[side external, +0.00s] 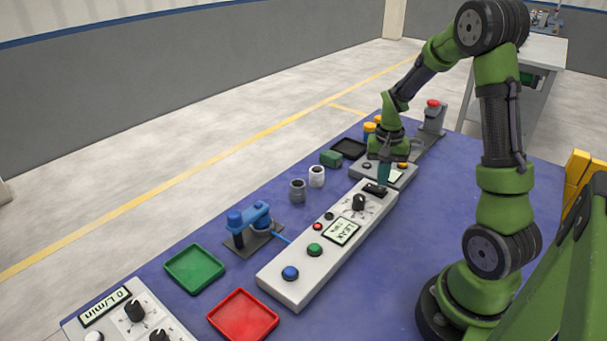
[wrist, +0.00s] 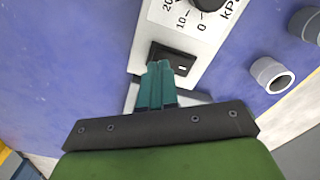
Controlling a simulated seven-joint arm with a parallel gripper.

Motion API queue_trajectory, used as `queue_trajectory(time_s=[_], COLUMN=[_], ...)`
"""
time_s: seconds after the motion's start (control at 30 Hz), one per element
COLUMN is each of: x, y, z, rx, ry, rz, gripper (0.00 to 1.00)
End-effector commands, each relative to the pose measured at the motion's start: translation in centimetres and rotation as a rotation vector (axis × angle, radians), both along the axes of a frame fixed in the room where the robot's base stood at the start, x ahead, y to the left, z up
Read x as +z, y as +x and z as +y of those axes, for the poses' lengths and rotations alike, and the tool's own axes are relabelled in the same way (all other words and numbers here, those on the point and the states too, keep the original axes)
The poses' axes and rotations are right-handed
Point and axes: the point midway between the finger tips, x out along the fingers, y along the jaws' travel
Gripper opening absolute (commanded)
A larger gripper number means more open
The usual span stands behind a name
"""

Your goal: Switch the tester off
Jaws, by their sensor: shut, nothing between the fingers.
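The tester (side external: 330,245) is a long light-grey box on the blue table, with a dial, a display reading LEAK, and several buttons. Its black rocker switch (side external: 375,189) is at the far end; in the wrist view the switch (wrist: 172,57) has a white mark on its right half. My gripper (side external: 384,183) is shut and empty, with its teal fingers pointing down at the switch. In the wrist view the fingertips (wrist: 160,66) overlap the switch's lower left part. I cannot tell whether they touch it. The pressed side of the rocker is not clear.
A grey pipe piece (side external: 298,190) and a white one (side external: 316,176) stand left of the tester. A green tray (side external: 195,268), a red tray (side external: 243,316) and a blue clamp (side external: 250,222) are nearer. Another control box (side external: 398,177) is just behind my gripper.

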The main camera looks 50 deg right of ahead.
Motion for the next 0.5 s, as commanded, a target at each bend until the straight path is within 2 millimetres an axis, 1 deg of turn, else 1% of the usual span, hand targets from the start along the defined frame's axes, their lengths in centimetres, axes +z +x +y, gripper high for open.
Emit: queue_trajectory(time_s=[0.5], x=[-0.81], y=[0.00], z=[0.00], rx=[0.000], ry=[0.000], rz=[0.000], gripper=[0.00])
